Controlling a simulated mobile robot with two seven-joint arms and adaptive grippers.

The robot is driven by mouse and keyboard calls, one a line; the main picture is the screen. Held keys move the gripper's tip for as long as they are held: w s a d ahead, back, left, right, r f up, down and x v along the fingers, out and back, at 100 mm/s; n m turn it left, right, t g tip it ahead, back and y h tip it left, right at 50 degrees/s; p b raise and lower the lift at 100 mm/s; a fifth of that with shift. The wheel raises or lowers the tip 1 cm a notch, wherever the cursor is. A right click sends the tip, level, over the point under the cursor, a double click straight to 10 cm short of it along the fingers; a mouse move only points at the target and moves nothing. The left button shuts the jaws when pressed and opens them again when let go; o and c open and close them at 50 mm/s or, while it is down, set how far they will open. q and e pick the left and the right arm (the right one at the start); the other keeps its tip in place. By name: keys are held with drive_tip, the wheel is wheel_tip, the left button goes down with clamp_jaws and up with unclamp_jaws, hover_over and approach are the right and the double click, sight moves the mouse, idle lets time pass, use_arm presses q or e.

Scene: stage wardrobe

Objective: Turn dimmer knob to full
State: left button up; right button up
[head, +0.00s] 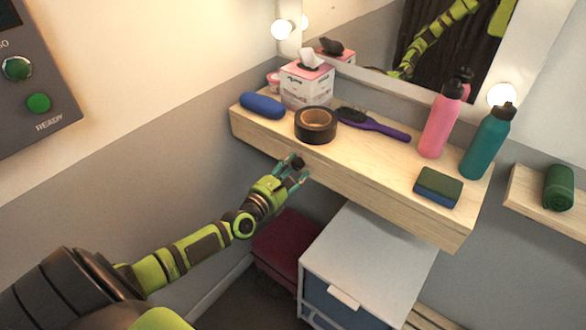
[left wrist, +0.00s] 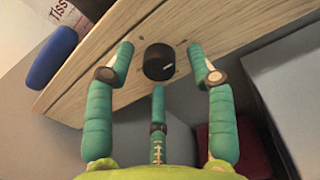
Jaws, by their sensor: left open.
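The black dimmer knob (left wrist: 159,62) sits on the front face of the wooden shelf, with a small pale mark near its right side in the left wrist view. In the head view the knob (head: 298,162) is partly hidden by my fingers. My left gripper (head: 294,169) is open at the shelf's front face. In the left wrist view its teal fingers (left wrist: 160,58) stand on either side of the knob, with a third finger below it. Gaps show between the fingers and the knob. My right gripper is in neither view.
The shelf (head: 375,170) holds a blue case (head: 262,106), tape roll (head: 316,125), purple brush (head: 375,126), tissue box (head: 306,86), two bottles and a sponge (head: 438,187). A white drawer cabinet (head: 372,250) stands below. A grey panel (head: 35,75) is on the left wall.

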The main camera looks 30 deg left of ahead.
use_arm(q)
drive_tip(key=shift+w, duration=0.15)
clamp_jaws()
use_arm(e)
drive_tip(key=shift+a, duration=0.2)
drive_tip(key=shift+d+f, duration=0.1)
